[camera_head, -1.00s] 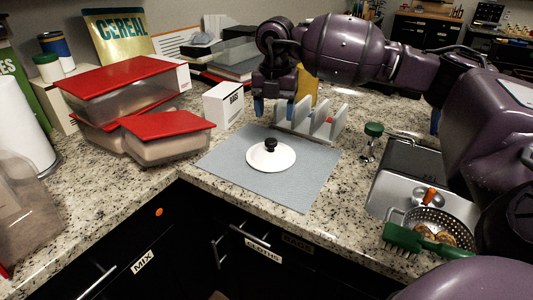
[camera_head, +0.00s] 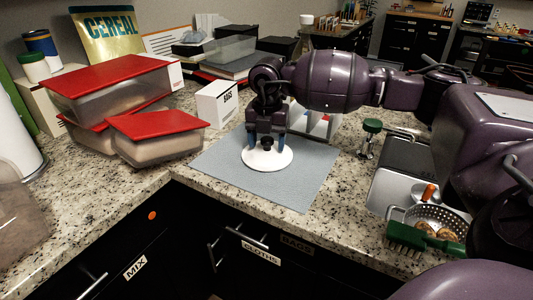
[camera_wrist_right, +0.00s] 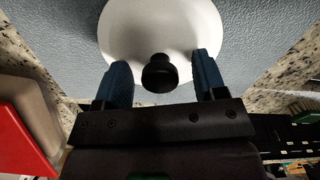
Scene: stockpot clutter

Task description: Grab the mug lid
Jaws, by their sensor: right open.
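The mug lid (camera_head: 267,159) is a white disc with a black knob, lying on the grey-blue mat (camera_head: 314,182). In the right wrist view the white lid (camera_wrist_right: 160,32) and its black knob (camera_wrist_right: 159,73) are at the upper middle. My right gripper (camera_head: 267,147) is right above the lid, pointing down. In the right wrist view its blue fingers (camera_wrist_right: 162,82) are open, one on each side of the knob, with gaps between. The far part of the lid is partly hidden by the gripper in the head view. My left gripper is not in view.
Red-lidded food containers (camera_head: 160,135) stand to the left, with a white box (camera_head: 217,104) behind the mat. A rack (camera_head: 318,124) stands behind my gripper. A sink with a colander (camera_head: 436,219) and green brush (camera_head: 422,240) is to the right. The mat's front is clear.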

